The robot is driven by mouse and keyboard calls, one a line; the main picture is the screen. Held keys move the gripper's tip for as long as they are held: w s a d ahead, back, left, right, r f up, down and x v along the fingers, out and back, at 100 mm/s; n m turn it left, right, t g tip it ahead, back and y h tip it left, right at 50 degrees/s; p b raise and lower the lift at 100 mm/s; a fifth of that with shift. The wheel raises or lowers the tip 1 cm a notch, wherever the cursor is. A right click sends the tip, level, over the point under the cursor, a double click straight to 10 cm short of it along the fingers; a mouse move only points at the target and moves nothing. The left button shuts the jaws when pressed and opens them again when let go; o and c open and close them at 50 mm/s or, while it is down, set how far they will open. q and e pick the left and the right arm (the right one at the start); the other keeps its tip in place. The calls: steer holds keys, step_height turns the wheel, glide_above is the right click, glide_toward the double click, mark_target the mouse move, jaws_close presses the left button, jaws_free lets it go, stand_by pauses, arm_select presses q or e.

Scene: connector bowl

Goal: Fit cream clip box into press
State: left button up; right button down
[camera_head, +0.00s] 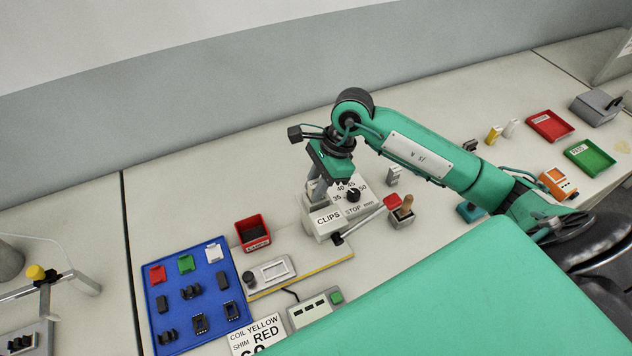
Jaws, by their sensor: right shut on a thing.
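The cream clip box (326,222), marked CLIPS, is at the press in the middle of the bench. My right gripper (314,190) points down over the left side of the press. Its jaws are shut on the cream clip box, though the exact contact is small and partly hidden. I cannot tell whether the box is fully seated. My left gripper is not in view.
A small red bin (253,233) and a blue tray (226,283) of coloured parts are at left. A grey device (270,273) and a button box (314,309) lie in front. Red (550,125) and green (590,157) trays are far right.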

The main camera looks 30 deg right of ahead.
steer(key=shift+f, duration=0.2)
steer(key=shift+f, duration=0.1)
steer(key=shift+f+b, duration=0.1)
steer(key=shift+b, duration=0.2)
steer(key=c, duration=1.3)
jaws_free()
steer(key=shift+o, duration=0.2)
